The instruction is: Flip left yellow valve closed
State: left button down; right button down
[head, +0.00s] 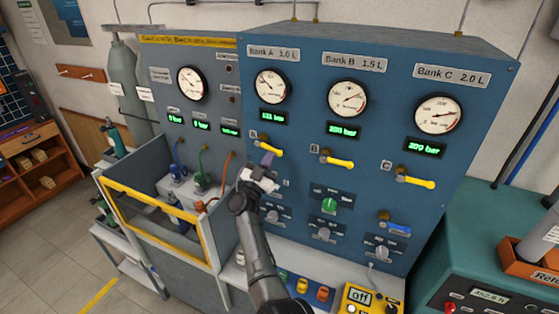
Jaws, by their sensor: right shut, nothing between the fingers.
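The left yellow valve (269,149) is a yellow lever on the blue panel under the Bank A gauge. Its handle points right and slightly down from its pivot. My right gripper (267,159) is shut and empty, just below this lever. The fingertips are close to the handle; whether they touch it I cannot tell. Two more yellow levers, under Bank B (338,162) and Bank C (416,182), also point right and slightly down. My left gripper is not in view.
Above the levers are round gauges, such as the Bank A gauge (271,86), with green displays. Below are a green knob (329,204), grey knobs and a blue lever (395,228). A yellow-railed guard (155,225) stands left, and a green bench (480,250) right.

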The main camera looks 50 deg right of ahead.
jog(key=b+v, duration=0.4)
jog(key=v, duration=1)
jog(key=shift+w, duration=0.2)
jog(key=shift+r+t, duration=0.1)
jog(key=shift+t, duration=0.3)
